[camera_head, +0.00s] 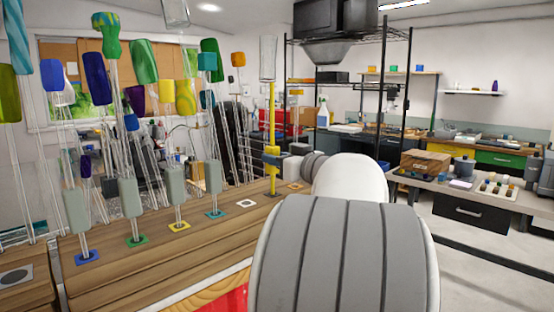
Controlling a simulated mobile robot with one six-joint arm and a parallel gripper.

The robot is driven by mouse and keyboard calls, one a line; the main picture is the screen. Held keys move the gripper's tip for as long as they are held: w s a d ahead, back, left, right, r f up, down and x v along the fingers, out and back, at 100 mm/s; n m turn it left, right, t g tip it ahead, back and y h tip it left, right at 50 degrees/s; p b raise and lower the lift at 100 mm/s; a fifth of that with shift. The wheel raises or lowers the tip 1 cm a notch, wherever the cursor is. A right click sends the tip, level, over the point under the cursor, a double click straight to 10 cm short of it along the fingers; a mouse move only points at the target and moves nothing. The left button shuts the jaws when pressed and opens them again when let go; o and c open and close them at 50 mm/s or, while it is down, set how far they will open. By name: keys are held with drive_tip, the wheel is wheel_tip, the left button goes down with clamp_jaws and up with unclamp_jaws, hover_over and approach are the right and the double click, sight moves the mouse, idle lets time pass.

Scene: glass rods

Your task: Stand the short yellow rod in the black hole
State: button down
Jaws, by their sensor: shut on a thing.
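A thin yellow rod (271,112) stands upright near the far end of the wooden rack. A clear cylinder (268,57) shows right above its top; I cannot tell whether they are joined. My gripper (271,160) is shut around the lower part of the yellow rod. The rod's lower end appears at the rack top, between the white-marked hole (246,203) and the orange-marked hole (295,185). The black hole is not clearly visible at that end. I cannot tell whether the rod's tip is inside a hole or just above it.
The wooden rack (110,285) has a row of coloured hole plates, including blue (88,257), green (136,240) and teal (214,214). Several tall glass rods with coloured heads stand close together left of my gripper. A workbench (480,190) stands at the right, with open floor before it.

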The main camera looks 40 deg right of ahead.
drive_tip(key=shift+f+b, duration=0.3)
drive_tip(key=shift+b, duration=0.35)
drive_tip(key=c, duration=1.1)
unclamp_jaws()
drive_tip(key=s+b, duration=0.1)
drive_tip(key=s, duration=0.6)
drive_tip(key=shift+s+d, duration=0.25)
drive_tip(key=shift+s, duration=0.15)
